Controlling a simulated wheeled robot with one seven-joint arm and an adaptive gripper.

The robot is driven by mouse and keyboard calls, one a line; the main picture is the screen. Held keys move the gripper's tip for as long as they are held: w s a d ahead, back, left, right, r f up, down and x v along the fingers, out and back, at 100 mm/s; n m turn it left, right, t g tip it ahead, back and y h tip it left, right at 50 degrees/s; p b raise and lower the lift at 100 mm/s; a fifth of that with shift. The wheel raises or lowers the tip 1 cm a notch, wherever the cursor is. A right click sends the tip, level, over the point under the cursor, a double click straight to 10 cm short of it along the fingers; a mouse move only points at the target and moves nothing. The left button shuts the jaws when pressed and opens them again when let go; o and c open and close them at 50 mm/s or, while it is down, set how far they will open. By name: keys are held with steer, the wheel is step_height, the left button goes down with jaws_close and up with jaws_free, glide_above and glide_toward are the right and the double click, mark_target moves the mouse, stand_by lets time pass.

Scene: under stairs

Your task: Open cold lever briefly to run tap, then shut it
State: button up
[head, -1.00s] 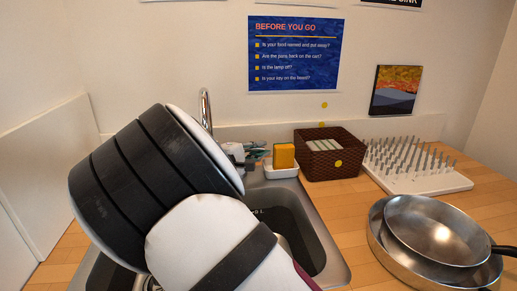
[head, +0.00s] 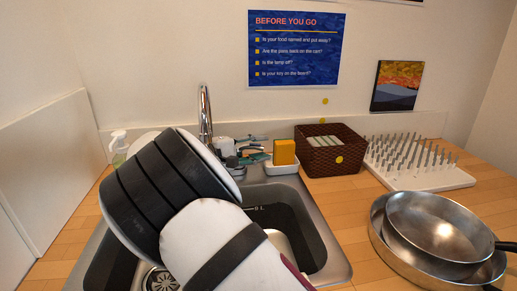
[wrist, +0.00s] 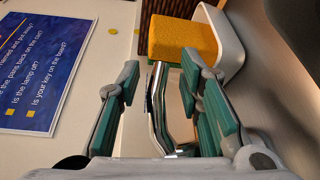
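The chrome tap (head: 205,112) stands behind the sink in the head view; its lower part is hidden behind my arm. My gripper (head: 250,149) is just right of the tap, at the sink's back rim. In the wrist view, my gripper (wrist: 160,72) is open, with teal pads on both fingers. A slim chrome lever (wrist: 158,110) shows between the fingers, with a gap visible on each side. I cannot tell from the picture whether it is the cold one. No running water shows; my arm hides much of the sink.
A yellow sponge (head: 284,152) sits in a white holder (head: 283,168) right beside my gripper. A brown basket (head: 332,160), a pegged drying rack (head: 420,178) and steel pans (head: 435,228) stand to the right. A soap bottle (head: 118,146) stands at left. The sink (head: 325,255) lies below my arm.

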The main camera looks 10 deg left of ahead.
steer(key=v, duration=1.2)
steer(key=shift+c, duration=0.3)
